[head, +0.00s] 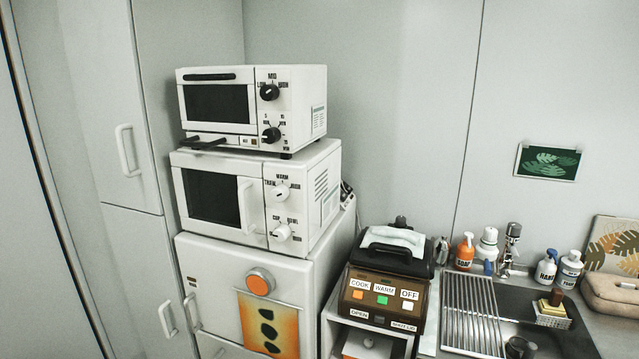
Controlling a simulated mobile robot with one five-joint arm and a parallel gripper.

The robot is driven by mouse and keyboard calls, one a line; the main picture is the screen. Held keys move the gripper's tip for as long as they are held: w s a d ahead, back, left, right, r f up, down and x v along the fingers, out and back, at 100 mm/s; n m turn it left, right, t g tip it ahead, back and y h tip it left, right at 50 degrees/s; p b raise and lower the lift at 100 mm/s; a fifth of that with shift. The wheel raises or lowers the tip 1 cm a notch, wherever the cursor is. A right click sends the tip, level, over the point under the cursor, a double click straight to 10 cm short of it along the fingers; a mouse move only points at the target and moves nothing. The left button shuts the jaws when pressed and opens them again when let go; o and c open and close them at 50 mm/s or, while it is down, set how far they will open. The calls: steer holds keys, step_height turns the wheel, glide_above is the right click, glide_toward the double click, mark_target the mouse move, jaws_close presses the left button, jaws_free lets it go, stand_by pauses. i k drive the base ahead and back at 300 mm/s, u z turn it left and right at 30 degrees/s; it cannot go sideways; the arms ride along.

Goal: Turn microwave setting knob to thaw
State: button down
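The white microwave (228,165) stands in the middle of a stack of appliances at the left centre. Its upper white knob (282,193) is on the right-hand panel, with small labels around it. One label at its upper left seems to read thaw, and one above it reads warm. Which label the knob points at is too small to tell. A lower white knob (282,232) sits below it, with labels that seem to read cup and bowl. The microwave door with its white handle (246,205) is shut. My gripper is not in view.
A toaster oven (303,93) with black knobs stands on the microwave; a dark handle juts from its lower front. A white fridge (213,258) is below. A brown cooker (368,290) and a sink (550,335) with bottles are at right. Tall cabinets (90,110) stand left.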

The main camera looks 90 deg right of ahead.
mark_target(278, 194)
steer(key=z, duration=2.3)
steer(key=k, duration=1.35)
steer(key=u, duration=1.1)
steer(key=i, duration=1.05)
steer(key=z, duration=0.05)
